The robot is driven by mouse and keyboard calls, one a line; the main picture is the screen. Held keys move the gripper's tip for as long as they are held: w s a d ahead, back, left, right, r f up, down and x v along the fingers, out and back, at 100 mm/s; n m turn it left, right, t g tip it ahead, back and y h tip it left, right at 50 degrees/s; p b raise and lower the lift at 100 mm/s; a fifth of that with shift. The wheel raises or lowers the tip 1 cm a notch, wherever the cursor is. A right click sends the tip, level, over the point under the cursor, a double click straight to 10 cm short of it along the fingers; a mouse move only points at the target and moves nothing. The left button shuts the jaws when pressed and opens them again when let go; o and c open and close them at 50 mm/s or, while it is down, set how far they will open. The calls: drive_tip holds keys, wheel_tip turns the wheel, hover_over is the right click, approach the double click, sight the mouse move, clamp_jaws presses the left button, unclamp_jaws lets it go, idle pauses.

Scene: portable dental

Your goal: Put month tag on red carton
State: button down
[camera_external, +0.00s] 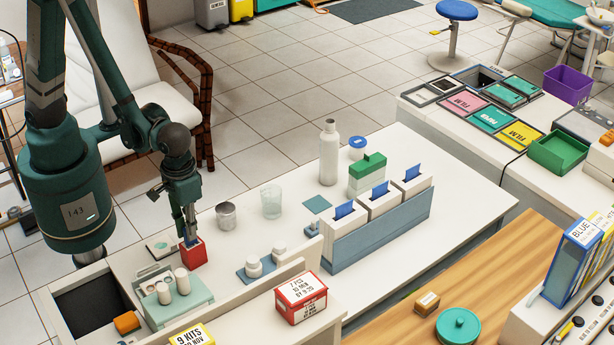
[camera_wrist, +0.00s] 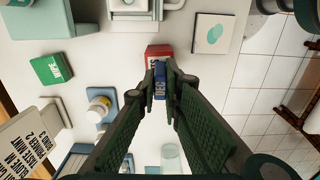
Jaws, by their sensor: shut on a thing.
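My gripper (camera_external: 190,236) is low over the white counter at the left, pointing down. In the wrist view its fingertips (camera_wrist: 160,79) are closed on a small blue tag (camera_wrist: 160,88) with pale marks, which I take as the month tag. A small red carton (camera_external: 194,257) stands right below the fingertips. In the wrist view the red carton (camera_wrist: 153,52) shows just beyond the tag, which overlaps its near edge. A little blue of the tag shows at the carton's top in the external view. I cannot tell whether tag and carton touch.
A pale green tray (camera_external: 188,311) with white cylinders is close in front of the carton. A metal cup (camera_external: 226,215) and a glass (camera_external: 271,202) stand to its right. A blue-grey rack (camera_external: 385,232) holds white boxes with blue tags. A red-and-white labelled box (camera_external: 301,298) is nearer.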

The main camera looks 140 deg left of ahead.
drive_tip(key=c, duration=2.5)
unclamp_jaws()
drive_tip(key=shift+f, duration=0.1)
drive_tip(key=shift+r, duration=0.2)
wheel_tip(320, 180, up, 12)
drive_tip(key=p, duration=0.1)
drive_tip(key=shift+w, duration=0.1)
drive_tip(key=s+d+r+m+t, duration=0.3)
drive_tip(key=s+d+r+m, duration=0.2)
drive_tip(key=d+r+m, duration=0.3)
drive_tip(key=s+d+r+m+t, duration=0.4)
drive_tip(key=s+d+r+m, duration=0.2)
drive_tip(key=d, duration=0.7)
drive_tip(key=shift+d+r+m, duration=0.2)
drive_tip(key=shift+r+m, duration=1.2)
drive_tip(key=shift+m, duration=0.6)
drive_tip(key=shift+s, duration=0.1)
